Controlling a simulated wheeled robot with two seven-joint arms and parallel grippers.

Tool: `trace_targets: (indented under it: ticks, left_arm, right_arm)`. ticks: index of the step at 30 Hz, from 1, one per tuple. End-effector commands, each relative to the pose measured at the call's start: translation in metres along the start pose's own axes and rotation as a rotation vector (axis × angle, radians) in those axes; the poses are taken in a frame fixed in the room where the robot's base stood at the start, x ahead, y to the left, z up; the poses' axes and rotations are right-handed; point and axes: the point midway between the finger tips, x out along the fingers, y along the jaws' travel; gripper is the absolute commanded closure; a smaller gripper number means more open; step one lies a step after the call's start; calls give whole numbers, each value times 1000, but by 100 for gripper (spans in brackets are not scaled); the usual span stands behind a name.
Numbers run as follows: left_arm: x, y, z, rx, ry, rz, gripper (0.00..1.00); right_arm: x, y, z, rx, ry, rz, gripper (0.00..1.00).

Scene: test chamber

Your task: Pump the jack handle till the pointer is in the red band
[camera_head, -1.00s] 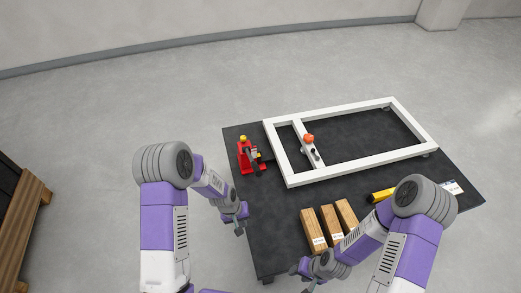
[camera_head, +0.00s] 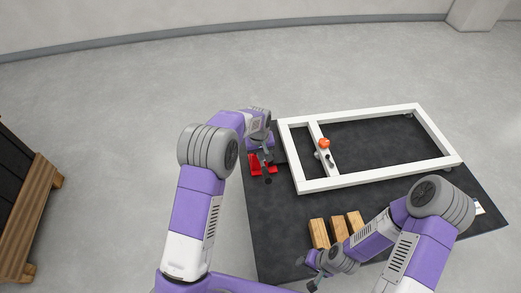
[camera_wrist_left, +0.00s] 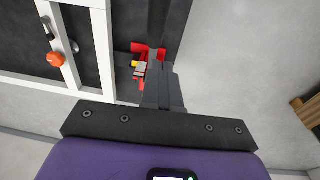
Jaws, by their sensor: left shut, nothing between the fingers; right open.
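The red jack (camera_head: 254,166) stands at the table's left side, mostly hidden by my left arm in the head view. It also shows in the left wrist view (camera_wrist_left: 142,48), with a small yellow part beside it. Its dark handle (camera_head: 267,177) points toward the front of the table; a dark bar at the top of the wrist view (camera_wrist_left: 158,18) looks like it. My left gripper (camera_wrist_left: 163,82) is shut and empty, over the jack; contact with the handle cannot be told. The pointer and red band cannot be made out. My right gripper (camera_head: 314,284) is open near the front edge.
A white frame (camera_head: 318,184) with a crossbar and orange knob (camera_head: 324,143) lies right of the jack. Several wooden blocks (camera_head: 339,229) lie at the front of the black table (camera_head: 282,215). A wooden crate (camera_head: 30,215) stands on the floor at left.

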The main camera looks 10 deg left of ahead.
Motion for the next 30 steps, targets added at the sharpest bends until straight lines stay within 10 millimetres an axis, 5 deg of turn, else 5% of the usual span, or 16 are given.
trace_targets:
  ticks: [3, 10, 30]
  left_arm:
    - [28, 0, 1, 1, -3, -1, 100]
    - [53, 4, 17, 1, -1, 0, 100]
    - [64, 6, 25, 1, -1, 0, 100]
  right_arm:
    - [8, 3, 0, 0, 0, 0, 57]
    - [15, 6, -1, 0, 0, 0, 57]
    - [19, 7, -1, 0, 0, 0, 57]
